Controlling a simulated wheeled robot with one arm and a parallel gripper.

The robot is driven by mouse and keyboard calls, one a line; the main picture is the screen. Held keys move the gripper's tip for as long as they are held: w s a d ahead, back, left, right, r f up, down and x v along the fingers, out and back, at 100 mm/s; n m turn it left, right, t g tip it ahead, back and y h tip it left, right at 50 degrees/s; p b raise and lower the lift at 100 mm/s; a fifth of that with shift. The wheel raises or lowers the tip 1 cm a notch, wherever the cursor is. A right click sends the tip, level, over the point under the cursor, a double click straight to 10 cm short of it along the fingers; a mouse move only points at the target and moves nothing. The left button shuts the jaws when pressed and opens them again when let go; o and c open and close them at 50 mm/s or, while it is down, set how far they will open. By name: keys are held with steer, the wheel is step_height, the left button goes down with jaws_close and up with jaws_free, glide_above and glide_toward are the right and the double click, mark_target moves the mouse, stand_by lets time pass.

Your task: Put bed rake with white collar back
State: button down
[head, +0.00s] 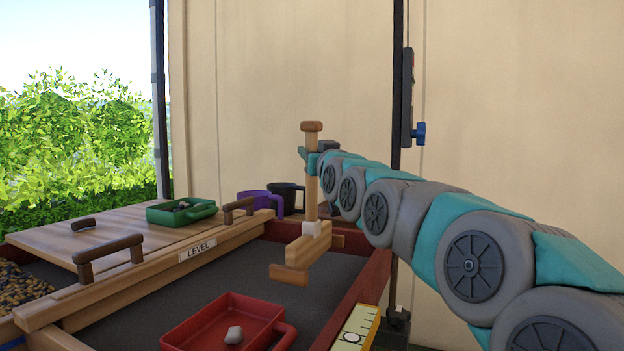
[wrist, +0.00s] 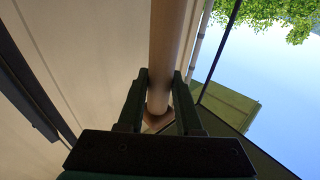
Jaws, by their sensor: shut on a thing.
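The bed rake with white collar (head: 312,188) is upright, its wooden handle rising to a knob at the top. Its white collar (head: 312,228) sits low on the handle, just above the wooden head (head: 305,248). My gripper (head: 309,161) is shut on the upper part of the handle. In the wrist view the handle (wrist: 166,45) runs between the two fingers of my gripper (wrist: 160,88). The rake head shows over the dark bed (head: 250,265); I cannot tell whether it touches the bed.
A red tray (head: 190,326) with a pale stone lies in the front of the bed. A wooden beam marked LEVEL (head: 160,262) and a lid with handles (head: 120,235) are at left, with a green tray (head: 165,214). Purple (head: 254,201) and black (head: 287,193) mugs stand behind.

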steer(key=shift+f, duration=2.2)
steer(key=shift+f, duration=0.2)
steer(key=c, duration=0.6)
jaws_free()
steer(key=b+v, duration=0.1)
steer(key=v, duration=1.1)
